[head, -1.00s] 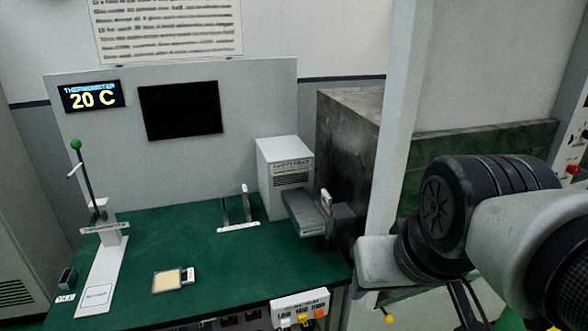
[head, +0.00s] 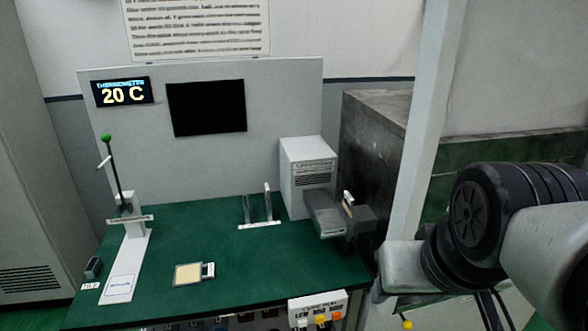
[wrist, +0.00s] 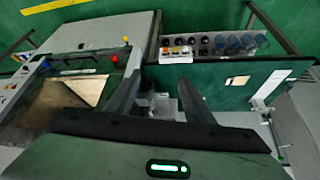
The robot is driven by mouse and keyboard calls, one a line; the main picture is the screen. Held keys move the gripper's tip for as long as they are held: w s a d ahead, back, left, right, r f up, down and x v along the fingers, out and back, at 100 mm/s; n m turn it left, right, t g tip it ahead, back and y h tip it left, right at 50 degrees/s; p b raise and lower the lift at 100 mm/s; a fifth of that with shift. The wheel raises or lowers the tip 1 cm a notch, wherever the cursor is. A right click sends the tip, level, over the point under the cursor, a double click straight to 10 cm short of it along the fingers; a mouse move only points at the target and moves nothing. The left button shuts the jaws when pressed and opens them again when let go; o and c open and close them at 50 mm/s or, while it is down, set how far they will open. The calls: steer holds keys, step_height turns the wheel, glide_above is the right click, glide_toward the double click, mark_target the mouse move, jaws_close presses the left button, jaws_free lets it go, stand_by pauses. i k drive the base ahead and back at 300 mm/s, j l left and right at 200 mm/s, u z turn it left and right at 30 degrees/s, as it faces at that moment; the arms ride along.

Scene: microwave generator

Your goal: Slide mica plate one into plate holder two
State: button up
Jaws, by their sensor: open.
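A square tan plate with a pale frame (head: 188,275) lies flat on the green table, with a small white-labelled tab (head: 208,270) at its right side. It looks like a mica plate; its label is too small to read. A small cream patch on the green top in the wrist view (wrist: 238,82) looks like the same plate. A stand with two uprights on a white base (head: 259,213) is farther back; I cannot tell whether it is plate holder two. My gripper (wrist: 160,82) is open and empty in the wrist view, away from the plate. It is out of the head view.
A grey unit with a protruding tray (head: 325,212) stands at the table's back right. A green-knobbed lever stand (head: 128,222) is at the left. A button box (head: 318,312) is on the front edge. A pale post (head: 425,130) stands near my arm. The table's middle is clear.

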mark_target(347, 197)
steer(key=i+l+u, duration=0.25)
steer(key=i, duration=0.15)
steer(key=i+l+u, duration=0.25)
steer(key=i, duration=0.15)
steer(key=j, duration=0.1)
